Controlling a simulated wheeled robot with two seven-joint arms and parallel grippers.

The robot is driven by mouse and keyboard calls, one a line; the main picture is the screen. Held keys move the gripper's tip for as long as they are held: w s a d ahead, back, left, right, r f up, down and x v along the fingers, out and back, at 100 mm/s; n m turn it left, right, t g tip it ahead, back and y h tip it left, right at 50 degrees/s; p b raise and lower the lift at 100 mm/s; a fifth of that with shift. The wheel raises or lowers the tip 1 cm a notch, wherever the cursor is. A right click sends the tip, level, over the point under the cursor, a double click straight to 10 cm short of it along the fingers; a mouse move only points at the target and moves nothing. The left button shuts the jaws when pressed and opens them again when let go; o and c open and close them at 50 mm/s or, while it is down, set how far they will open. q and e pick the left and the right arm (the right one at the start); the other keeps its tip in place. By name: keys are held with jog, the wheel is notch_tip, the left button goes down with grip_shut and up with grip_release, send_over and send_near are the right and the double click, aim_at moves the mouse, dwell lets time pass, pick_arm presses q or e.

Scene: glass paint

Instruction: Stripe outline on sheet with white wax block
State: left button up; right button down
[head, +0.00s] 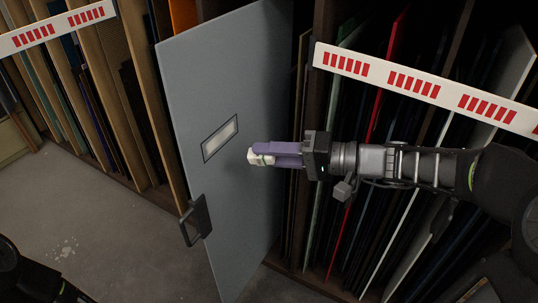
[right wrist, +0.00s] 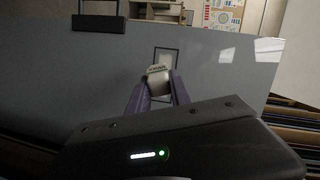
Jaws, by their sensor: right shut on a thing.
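A large grey-blue sheet (head: 195,90) stands upright and slightly turned, pulled out from a rack. A dark rectangular outline (head: 220,138) is on its face, with a pale strip inside; part of it also shows in the right wrist view (right wrist: 166,54). My right gripper (head: 262,156) has purple fingers and is shut on the white wax block (head: 254,158). In the right wrist view the block (right wrist: 158,76) sits between the fingertips and overlaps the outline's lower part. In the head view it is right of and below the outline. I cannot tell whether it touches the sheet. My left gripper is out of view.
A black handle (head: 196,219) sticks out from the sheet's lower left edge. Racks of upright coloured sheets stand left and right, with a red sheet (head: 381,75) near my right arm. Red-and-white strips (head: 420,88) run across the racks.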

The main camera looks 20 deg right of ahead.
jog(key=shift+w+a+b, duration=0.65)
jog(key=shift+w+a, duration=0.45)
jog(key=shift+w, duration=0.2)
jog(key=shift+w+a+b, duration=0.6)
jog(key=shift+w+a, duration=0.5)
jog(key=shift+w, duration=0.15)
jog(key=shift+w+a+b, duration=0.3)
jog(key=shift+w+a, duration=0.15)
jog(key=shift+w, duration=0.1)
jog(key=shift+w+d+b, duration=0.2)
jog(key=shift+w+d, duration=0.4)
jog(key=shift+d, duration=0.25)
jog(key=shift+w+d+b, duration=0.15)
jog(key=shift+w+d, duration=0.45)
jog(key=shift+d, duration=0.2)
jog(key=shift+w+a+b, duration=0.1)
jog(key=shift+b, duration=0.35)
